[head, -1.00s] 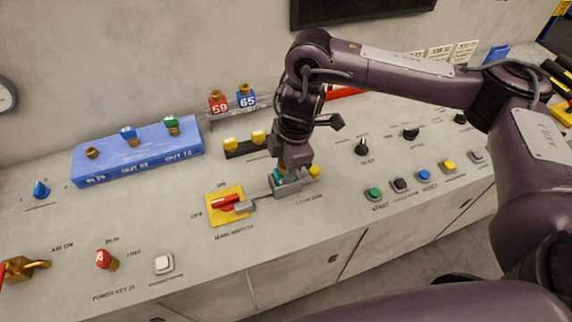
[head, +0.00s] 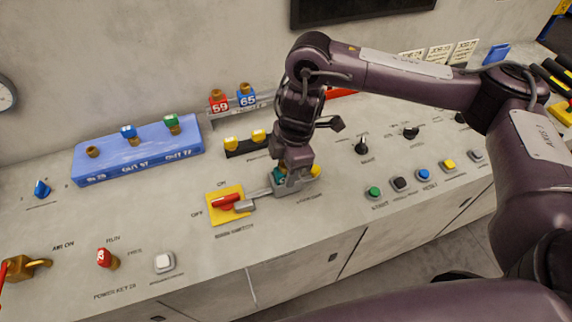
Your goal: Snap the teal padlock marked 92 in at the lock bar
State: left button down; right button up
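The teal padlock (head: 279,175) shows only as a small teal patch under my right gripper (head: 290,177); its number is hidden. The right gripper points down at the grey lock bar (head: 262,193) beside the main switch, with its fingers closed around the padlock. The padlock is at the bar's right end; I cannot tell whether its shackle is through the bar or snapped shut. The main switch has a red handle (head: 226,202) on a yellow plate (head: 213,212). My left gripper is not in view.
A yellow object (head: 315,171) is close to the right of the gripper. Red (head: 219,104) and blue (head: 246,99) padlocks hang on a rack behind. A blue key block (head: 137,158) stands at left. Push buttons (head: 423,175) line the right front. The panel's front middle is clear.

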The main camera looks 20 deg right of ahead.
jog(key=o, duration=0.3)
jog(key=shift+w+r, duration=0.1)
jog(key=shift+w, duration=0.1)
